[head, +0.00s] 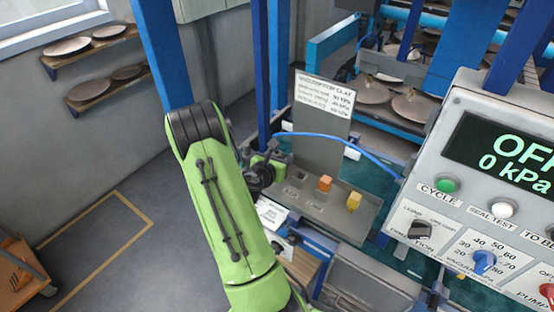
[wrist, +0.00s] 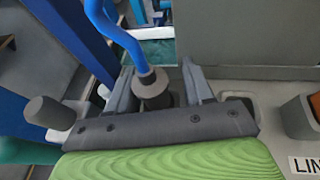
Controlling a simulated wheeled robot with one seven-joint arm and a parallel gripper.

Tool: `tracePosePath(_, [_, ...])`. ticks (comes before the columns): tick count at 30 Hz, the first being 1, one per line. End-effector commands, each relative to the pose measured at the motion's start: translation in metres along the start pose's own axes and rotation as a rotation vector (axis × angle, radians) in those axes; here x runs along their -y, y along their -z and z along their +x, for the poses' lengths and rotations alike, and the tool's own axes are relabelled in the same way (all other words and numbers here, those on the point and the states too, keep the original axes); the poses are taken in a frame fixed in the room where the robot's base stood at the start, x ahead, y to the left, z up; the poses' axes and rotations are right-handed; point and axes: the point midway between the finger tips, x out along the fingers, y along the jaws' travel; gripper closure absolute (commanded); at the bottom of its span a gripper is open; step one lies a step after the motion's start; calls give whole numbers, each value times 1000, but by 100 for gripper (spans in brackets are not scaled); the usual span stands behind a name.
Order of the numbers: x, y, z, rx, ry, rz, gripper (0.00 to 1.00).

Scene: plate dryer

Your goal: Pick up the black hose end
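The black hose end (wrist: 153,90) shows in the wrist view as a dark round fitting with a grey collar at the lower end of the blue hose (wrist: 118,35). My gripper (wrist: 158,70) is open, with one grey finger on each side of the hose end. Gaps show between the fitting and the fingers. The lower part of the fitting is hidden by the gripper body. In the head view the blue hose (head: 340,138) arches right from near my wrist toward the control panel. The hose end is hidden there behind my arm.
A grey tray (head: 318,212) holds an orange block (head: 325,184) and a yellow block (head: 354,201), with an upright sign plate (head: 320,115) behind. A blue post (head: 262,70) stands close to my wrist. The control panel (head: 490,180) reads OFF, 0 kPa.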

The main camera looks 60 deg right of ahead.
Motion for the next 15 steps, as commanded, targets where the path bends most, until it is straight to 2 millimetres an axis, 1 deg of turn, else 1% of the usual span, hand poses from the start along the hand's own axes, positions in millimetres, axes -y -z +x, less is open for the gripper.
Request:
tracePosePath(1, [0, 0, 0, 0, 0, 0, 57])
tracePosePath(6, [-1, 0, 0, -1, -1, 0, 83])
tracePosePath(9, [-1, 0, 0, -1, -1, 0, 96])
tracePosePath(15, [-1, 0, 0, -1, -1, 0, 97])
